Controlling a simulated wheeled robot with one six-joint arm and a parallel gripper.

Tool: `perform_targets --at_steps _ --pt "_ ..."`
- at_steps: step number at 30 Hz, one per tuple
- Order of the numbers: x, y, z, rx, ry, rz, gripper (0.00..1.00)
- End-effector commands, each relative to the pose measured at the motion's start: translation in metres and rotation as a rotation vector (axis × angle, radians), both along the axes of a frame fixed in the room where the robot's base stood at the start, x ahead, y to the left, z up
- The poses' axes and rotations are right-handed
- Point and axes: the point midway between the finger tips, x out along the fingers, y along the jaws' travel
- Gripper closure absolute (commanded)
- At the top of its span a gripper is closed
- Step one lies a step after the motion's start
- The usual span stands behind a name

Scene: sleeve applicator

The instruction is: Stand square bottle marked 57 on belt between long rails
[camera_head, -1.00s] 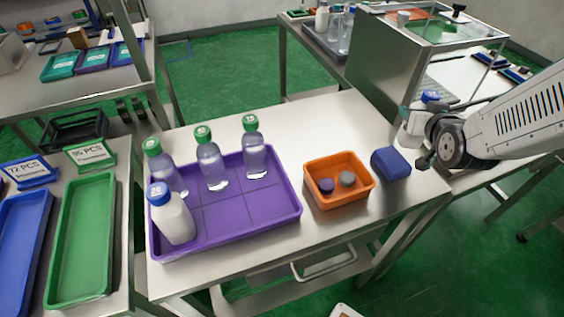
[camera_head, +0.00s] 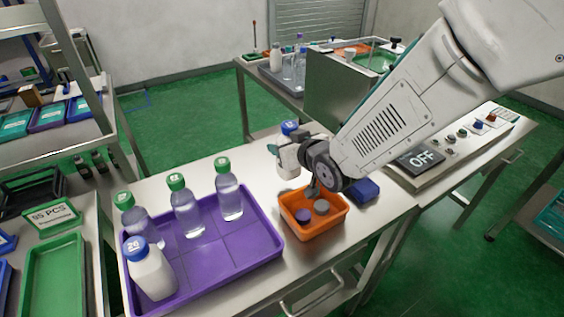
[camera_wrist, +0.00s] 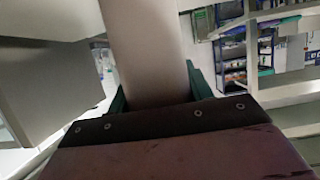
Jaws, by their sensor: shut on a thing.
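My gripper (camera_head: 287,149) is shut on a white bottle (camera_head: 289,127) with a blue cap. It holds the bottle upright behind the orange bin; whether its base touches the table I cannot tell. The cap's number is too small to read. In the wrist view the bottle's pale body (camera_wrist: 148,50) rises between the green fingers (camera_wrist: 152,85). The belt and its long rails cannot be made out; a metal cabinet (camera_head: 338,92) with a clear-topped cover stands behind.
A purple tray (camera_head: 222,262) holds several bottles, one white with a blue cap marked 26. An orange bin (camera_head: 313,229) holds two small caps. A blue block (camera_head: 365,190) sits beside it. An OFF panel (camera_head: 421,159) is on the right bench.

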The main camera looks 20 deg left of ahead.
Motion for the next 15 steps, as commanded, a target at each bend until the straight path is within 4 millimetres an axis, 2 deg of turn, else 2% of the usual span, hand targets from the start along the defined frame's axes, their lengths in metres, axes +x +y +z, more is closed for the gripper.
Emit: perform_targets --at_steps 9,15 --pt "0.000 0.000 -0.039 -0.001 0.001 0.000 0.82" --pt "0.000 0.000 -0.042 0.001 -0.002 -0.001 0.82"
